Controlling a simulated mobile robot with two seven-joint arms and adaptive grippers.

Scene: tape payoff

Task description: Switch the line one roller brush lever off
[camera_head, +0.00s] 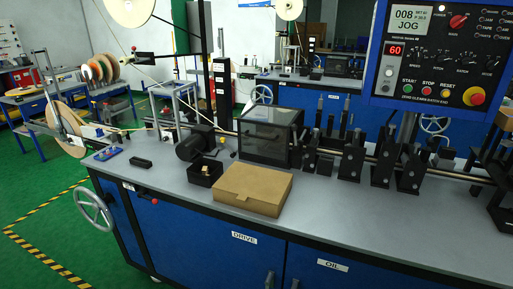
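I cannot pick out the roller brush lever for certain; no label for it is readable. On the near machine, a dark see-through housing (266,140) stands on the grey bench top, with a black motor (194,144) to its left. Several black upright roller stands (352,158) line the shaft to its right. A small red knob (154,201) shows on the blue cabinet front at the left. Neither of my grippers is in view.
A cardboard box (252,190) and a small black bin (205,172) sit on the bench (330,205). A control panel (436,55) showing JOG hangs at upper right. A handwheel (94,208) sticks out at the bench's left end. Green floor at left is free.

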